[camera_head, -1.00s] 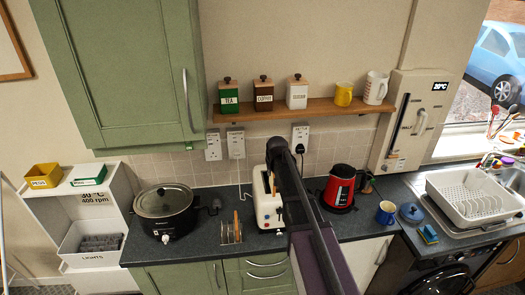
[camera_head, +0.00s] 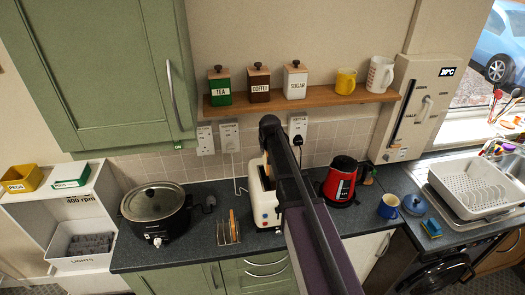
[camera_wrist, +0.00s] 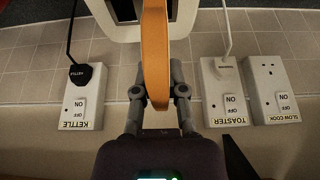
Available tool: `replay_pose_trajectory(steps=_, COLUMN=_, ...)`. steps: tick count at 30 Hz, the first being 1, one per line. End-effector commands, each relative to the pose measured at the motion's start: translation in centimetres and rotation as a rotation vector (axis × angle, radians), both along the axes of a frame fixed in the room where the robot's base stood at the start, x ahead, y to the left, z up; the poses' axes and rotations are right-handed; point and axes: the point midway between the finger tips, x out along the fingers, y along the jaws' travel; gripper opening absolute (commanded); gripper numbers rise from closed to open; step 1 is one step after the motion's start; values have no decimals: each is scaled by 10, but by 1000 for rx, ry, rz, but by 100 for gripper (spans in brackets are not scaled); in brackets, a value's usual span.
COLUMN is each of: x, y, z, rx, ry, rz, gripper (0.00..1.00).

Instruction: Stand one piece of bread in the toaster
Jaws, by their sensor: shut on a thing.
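The white toaster (camera_head: 263,207) stands on the dark worktop, partly hidden by my arm. My gripper (camera_wrist: 158,92) is shut on a slice of bread (camera_wrist: 155,45), which shows edge-on as an orange-brown strip in the wrist view. In the head view a bit of this slice (camera_head: 266,165) shows beside my arm, above the toaster's top. The toaster also shows in the wrist view (camera_wrist: 182,18), at the top behind the slice. I cannot tell whether the slice's lower edge is in a slot. A wire rack (camera_head: 228,238) left of the toaster holds bread (camera_head: 233,223).
A slow cooker (camera_head: 157,212) stands to the left and a red kettle (camera_head: 341,180) to the right of the toaster. A shelf (camera_head: 300,101) with canisters and mugs runs above. Sockets (camera_wrist: 225,92) are on the wall behind the toaster.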

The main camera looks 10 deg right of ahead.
Motion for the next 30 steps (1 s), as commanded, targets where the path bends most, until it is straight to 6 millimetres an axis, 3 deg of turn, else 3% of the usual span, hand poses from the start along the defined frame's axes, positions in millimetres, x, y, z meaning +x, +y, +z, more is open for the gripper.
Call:
replay_pose_trajectory(steps=14, x=0, y=6, z=-5, rx=0, ry=0, rz=8, gripper=0)
replay_pose_trajectory(steps=30, x=0, y=7, z=-34, rx=0, ry=0, rz=9, gripper=0)
